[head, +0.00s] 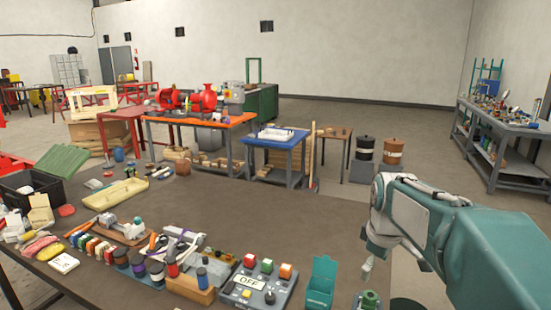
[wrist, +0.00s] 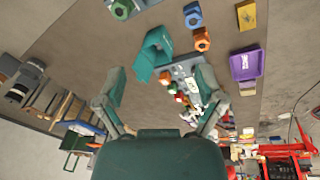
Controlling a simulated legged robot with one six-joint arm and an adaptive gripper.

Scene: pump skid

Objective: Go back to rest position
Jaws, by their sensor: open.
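My gripper (wrist: 163,80) is open in the wrist view, its two fingers spread wide with nothing between them that I can see held. In the head view my teal arm comes in from the right, and its end hangs above the near right part of the workbench (head: 235,207). Beyond the fingers in the wrist view is a teal open bin (wrist: 153,50), which also shows in the head view (head: 320,285). The control panel (head: 249,290) with an OFF display and coloured buttons stands left of that bin.
Jars (head: 156,273), a black crate (head: 42,187) and a cream tray (head: 115,194) crowd the bench's left and front. Its middle is mostly clear. A blue table (head: 275,142) and an orange-topped table (head: 200,120) stand behind. A purple bin (wrist: 246,65) shows in the wrist view.

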